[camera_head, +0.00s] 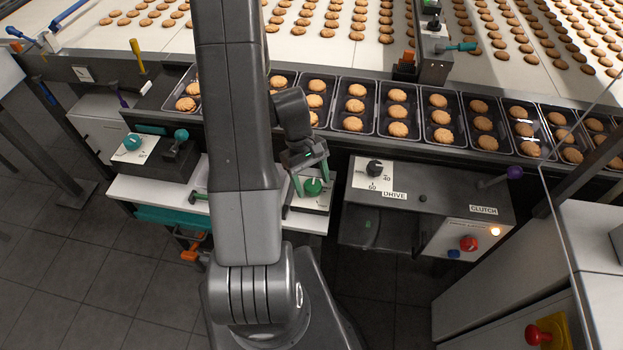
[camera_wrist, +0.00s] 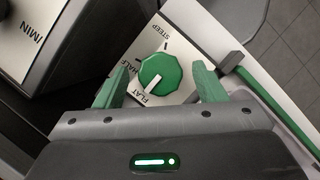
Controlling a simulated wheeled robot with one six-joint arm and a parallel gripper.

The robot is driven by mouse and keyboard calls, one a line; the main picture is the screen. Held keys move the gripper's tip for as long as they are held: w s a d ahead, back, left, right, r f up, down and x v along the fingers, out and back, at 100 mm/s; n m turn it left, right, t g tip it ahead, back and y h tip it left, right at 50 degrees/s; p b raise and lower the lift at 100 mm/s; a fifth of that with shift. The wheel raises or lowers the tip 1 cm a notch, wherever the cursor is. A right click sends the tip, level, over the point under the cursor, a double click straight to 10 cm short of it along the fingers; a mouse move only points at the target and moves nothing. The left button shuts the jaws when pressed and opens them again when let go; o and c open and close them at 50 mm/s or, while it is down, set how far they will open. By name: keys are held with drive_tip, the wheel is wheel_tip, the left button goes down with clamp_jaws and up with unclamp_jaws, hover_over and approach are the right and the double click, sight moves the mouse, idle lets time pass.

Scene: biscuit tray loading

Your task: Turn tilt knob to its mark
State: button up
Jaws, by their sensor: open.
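The green tilt knob (camera_wrist: 160,74) sits on a white plate (camera_wrist: 150,45) lettered FLAT, HALF and STEEP. Its white pointer line is turned toward FLAT. The knob also shows in the head view (camera_head: 313,187), on the low panel right of my arm. My gripper (camera_wrist: 159,80) is open, with one green finger on each side of the knob and a visible gap to it on both sides. In the head view my gripper (camera_head: 311,178) is over the knob from above. I cannot tell how far down the fingertips reach.
A dark panel with the DRIVE dial (camera_head: 374,167), CLUTCH lever (camera_head: 500,178) and red button (camera_head: 468,243) stands just to the right. A teal knob (camera_head: 132,142) is at the left. Biscuit trays (camera_head: 421,140) line the conveyor behind. A green bar (camera_wrist: 270,95) runs beside the plate.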

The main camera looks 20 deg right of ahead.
drive_tip(key=c, duration=1)
drive_tip(key=shift+o, duration=0.2)
